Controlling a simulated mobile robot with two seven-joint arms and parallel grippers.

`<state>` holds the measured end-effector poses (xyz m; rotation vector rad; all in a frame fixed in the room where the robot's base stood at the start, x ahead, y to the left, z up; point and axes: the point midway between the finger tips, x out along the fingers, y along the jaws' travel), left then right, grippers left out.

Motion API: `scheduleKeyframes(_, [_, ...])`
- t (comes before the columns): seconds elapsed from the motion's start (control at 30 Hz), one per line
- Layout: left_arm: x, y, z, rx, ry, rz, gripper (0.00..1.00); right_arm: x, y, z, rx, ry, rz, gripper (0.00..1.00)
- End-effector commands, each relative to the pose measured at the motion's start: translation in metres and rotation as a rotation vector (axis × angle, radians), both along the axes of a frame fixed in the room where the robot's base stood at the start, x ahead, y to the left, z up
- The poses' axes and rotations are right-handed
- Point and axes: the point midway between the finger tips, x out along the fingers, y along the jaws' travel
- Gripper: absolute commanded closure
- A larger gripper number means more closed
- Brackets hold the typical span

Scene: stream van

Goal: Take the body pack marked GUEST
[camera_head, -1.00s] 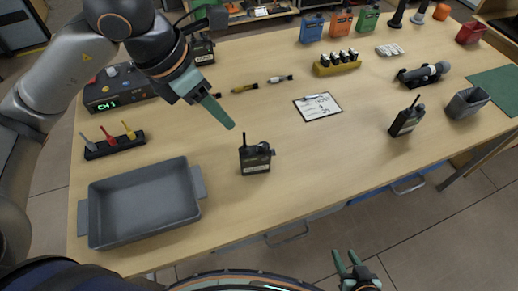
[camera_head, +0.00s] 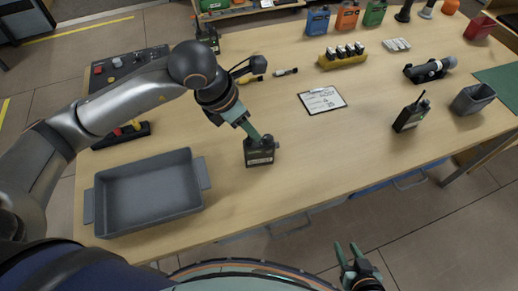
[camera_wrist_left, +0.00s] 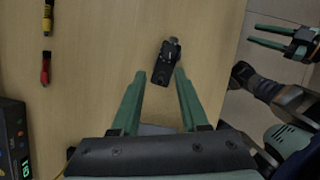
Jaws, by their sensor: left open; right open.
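A dark body pack (camera_head: 260,152) with a stub antenna stands on the table right of the grey tray. Its marking is too small to read. In the left wrist view the pack (camera_wrist_left: 168,64) lies just beyond and between the open fingertips (camera_wrist_left: 160,73). A second body pack (camera_head: 409,116) stands at the right, and another (camera_head: 208,38) stands at the back left; no GUEST label is readable. My right gripper (camera_head: 350,252) is open and empty off the table's front edge.
A grey tray (camera_head: 103,216) sits at the table's left front. A clipboard (camera_head: 322,100), a yellow battery holder (camera_head: 343,61), a microphone in a cradle (camera_head: 430,70) and a grey bin (camera_head: 472,99) stand farther off.

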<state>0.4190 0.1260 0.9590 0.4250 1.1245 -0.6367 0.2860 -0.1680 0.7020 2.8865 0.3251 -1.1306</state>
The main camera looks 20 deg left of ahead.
Motion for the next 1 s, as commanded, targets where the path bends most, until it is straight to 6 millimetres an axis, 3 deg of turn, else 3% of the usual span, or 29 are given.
scheduleKeyframes(0.27, [0.0013,-0.0010,-0.0041,0.001,-0.001,-0.001,0.56,-0.0003,0.0000,-0.0001,0.000,0.001,0.000,0.59])
scheduleKeyframes(0.67, [0.0013,-0.0009,-0.0037,0.001,-0.001,-0.001,1.00,-0.0005,0.0001,-0.0001,0.000,0.001,0.000,0.59])
scheduleKeyframes(1.0, [0.0012,-0.0008,-0.0037,0.001,-0.001,-0.001,1.00,-0.0004,0.0002,-0.0001,0.000,0.001,0.000,0.59])
